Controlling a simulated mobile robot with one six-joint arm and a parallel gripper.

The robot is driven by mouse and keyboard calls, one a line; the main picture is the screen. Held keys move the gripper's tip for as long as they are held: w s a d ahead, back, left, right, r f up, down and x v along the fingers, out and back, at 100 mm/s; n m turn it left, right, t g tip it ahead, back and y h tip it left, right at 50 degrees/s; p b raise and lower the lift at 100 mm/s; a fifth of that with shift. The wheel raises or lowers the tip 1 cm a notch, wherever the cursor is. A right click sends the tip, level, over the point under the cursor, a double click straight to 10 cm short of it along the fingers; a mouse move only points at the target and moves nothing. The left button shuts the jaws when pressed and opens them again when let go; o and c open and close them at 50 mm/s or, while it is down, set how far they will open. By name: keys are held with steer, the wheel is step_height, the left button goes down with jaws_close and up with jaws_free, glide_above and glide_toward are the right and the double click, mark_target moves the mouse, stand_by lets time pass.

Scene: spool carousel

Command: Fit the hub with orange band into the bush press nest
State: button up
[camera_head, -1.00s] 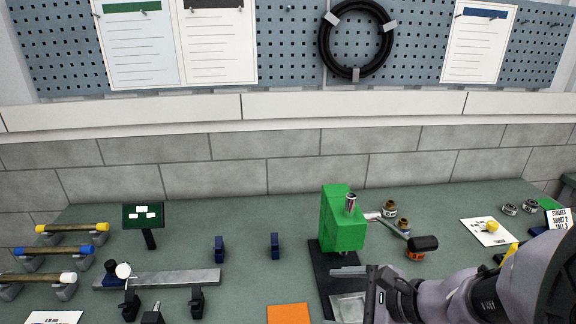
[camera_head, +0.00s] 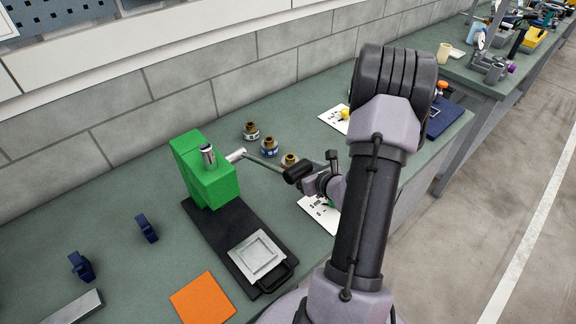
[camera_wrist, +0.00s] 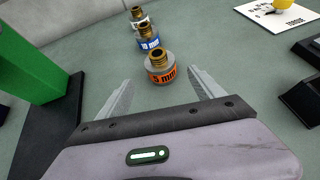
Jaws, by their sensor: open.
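The hub with orange band (camera_wrist: 160,76) stands upright in the wrist view, with a brass bush on top and "5 mm" lettering partly readable. It also shows in the head view (camera_head: 289,160), behind the press lever's black grip. My gripper (camera_wrist: 160,90) is open and empty, its two fingers reaching toward either side of this hub, which appears just beyond them. The green bush press (camera_head: 207,180) stands left of my arm in the head view. Its square metal nest (camera_head: 257,255) sits empty on the dark base. My gripper is largely hidden in the head view.
A blue-banded hub (camera_wrist: 148,43) and a white-banded hub (camera_wrist: 139,19) stand behind the orange one. The press lever (camera_head: 265,164) extends toward my arm. An orange square (camera_head: 203,299) lies left of the nest. A white card (camera_head: 318,212) lies beside my arm.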

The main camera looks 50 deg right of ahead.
mark_target(293, 163)
steer(key=x, duration=0.2)
steer(key=b+x, duration=0.1)
steer(key=x, duration=0.5)
steer(key=shift+w+d+r+b, duration=0.15)
steer(key=shift+w+r+b, duration=0.1)
steer(key=shift+r+b, duration=0.05)
steer(key=shift+r, duration=0.1)
jaws_close()
